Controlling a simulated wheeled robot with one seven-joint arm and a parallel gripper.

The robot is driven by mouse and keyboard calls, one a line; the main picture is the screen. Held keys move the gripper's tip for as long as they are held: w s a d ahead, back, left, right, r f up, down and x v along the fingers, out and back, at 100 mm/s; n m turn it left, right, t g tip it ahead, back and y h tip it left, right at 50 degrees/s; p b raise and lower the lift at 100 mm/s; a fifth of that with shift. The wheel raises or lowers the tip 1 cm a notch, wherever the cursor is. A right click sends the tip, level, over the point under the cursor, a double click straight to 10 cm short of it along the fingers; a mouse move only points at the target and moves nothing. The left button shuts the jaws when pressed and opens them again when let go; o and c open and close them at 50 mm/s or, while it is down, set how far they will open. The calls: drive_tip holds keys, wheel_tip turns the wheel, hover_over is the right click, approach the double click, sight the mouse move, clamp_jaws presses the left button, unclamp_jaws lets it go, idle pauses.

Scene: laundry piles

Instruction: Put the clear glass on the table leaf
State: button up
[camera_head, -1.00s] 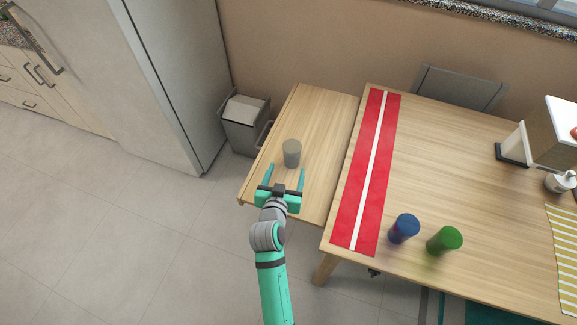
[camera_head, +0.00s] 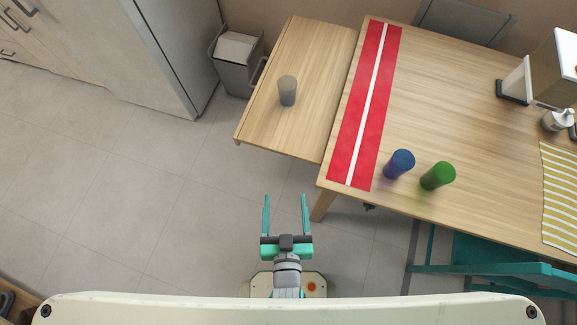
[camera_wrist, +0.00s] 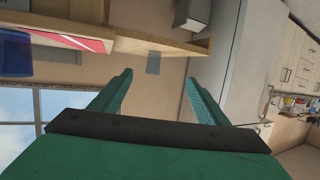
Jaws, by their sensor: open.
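The clear glass (camera_head: 287,91), greyish and see-through, stands upright on the table leaf (camera_head: 268,128), the lower-left wooden section beside the main table. My gripper (camera_head: 286,200) is open and empty in the head view, over the floor in front of the leaf and apart from the glass. In the wrist view my gripper (camera_wrist: 160,85) shows its two teal fingers spread with nothing between them.
The main table (camera_head: 455,100) has a red runner (camera_head: 350,140) with a white stripe. A blue cup (camera_head: 399,164) and a green cup (camera_head: 438,175) stand near its front edge. A grey bin (camera_head: 237,60) is left of the leaf. A teal chair (camera_head: 490,260) is at front right.

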drive_tip(key=s+r, duration=0.5)
drive_tip(key=s, duration=0.3)
drive_tip(key=shift+s+d+r+t+h, duration=0.2)
drive_tip(key=shift+d+r+t+h, duration=0.1)
drive_tip(key=shift+d, duration=0.1)
idle(0.7)
